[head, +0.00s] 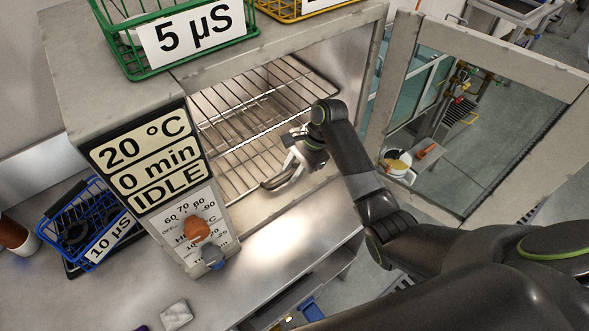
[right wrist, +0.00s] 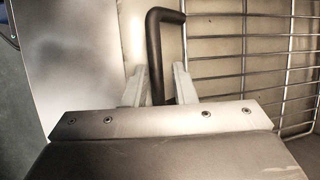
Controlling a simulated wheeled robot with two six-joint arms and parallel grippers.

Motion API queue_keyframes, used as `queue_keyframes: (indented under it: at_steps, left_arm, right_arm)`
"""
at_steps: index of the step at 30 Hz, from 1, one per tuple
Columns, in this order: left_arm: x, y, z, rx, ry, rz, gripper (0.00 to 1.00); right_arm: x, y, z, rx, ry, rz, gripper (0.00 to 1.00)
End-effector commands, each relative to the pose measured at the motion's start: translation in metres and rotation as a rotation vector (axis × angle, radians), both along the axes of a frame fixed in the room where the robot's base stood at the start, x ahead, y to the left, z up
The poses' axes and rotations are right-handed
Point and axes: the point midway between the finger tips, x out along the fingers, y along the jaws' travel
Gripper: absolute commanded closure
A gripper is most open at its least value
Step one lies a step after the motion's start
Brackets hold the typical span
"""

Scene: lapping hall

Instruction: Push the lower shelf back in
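The lower shelf (head: 236,172) is a wire rack inside the open metal oven, below the upper wire rack (head: 255,95). A dark bent handle (head: 276,184) is at its front; it also shows in the right wrist view (right wrist: 154,50), joining the shelf wires (right wrist: 245,65) on the right. My right gripper (head: 290,160) is inside the oven opening at the handle. In the right wrist view its two pale fingers (right wrist: 162,88) stand apart, one on each side of the handle's bar, with a gap on the right. My left gripper is not in view.
The oven door (head: 400,60) stands open on the right, with a glass pane. A green basket (head: 130,60) sits on the oven top. The control panel (head: 150,165) reads 20 °C, 0 min, IDLE. A blue basket (head: 75,235) stands on the bench at left.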

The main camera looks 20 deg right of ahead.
Motion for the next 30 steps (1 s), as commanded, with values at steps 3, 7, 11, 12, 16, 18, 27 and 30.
queue_keyframes:
  at_steps: [3, 7, 11, 12, 16, 18, 27, 30]
  left_arm:
    - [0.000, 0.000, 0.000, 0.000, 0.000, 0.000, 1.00]
    - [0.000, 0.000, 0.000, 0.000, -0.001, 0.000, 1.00]
    - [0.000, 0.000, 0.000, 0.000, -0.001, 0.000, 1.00]
    - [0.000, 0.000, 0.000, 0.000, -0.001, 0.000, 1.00]
    - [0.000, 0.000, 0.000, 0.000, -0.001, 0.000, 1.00]
    - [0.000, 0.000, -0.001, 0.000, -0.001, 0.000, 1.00]
    - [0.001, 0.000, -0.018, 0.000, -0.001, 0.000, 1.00]
    - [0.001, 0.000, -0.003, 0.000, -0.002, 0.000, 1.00]
  right_arm:
    - [-0.001, 0.000, 0.000, 0.000, 0.002, 0.000, 0.64]
    - [-0.001, 0.000, -0.001, -0.001, 0.005, 0.000, 0.64]
    - [-0.001, 0.000, -0.001, -0.001, 0.005, 0.000, 0.64]
    - [-0.001, 0.000, -0.001, 0.000, 0.006, 0.000, 0.64]
    - [-0.002, 0.000, -0.001, 0.000, 0.006, 0.000, 0.64]
    - [-0.002, -0.001, -0.002, 0.000, 0.006, 0.000, 0.64]
    - [-0.024, -0.009, -0.006, -0.001, 0.005, 0.000, 0.64]
    - [-0.027, -0.011, 0.012, 0.000, 0.007, 0.001, 0.64]
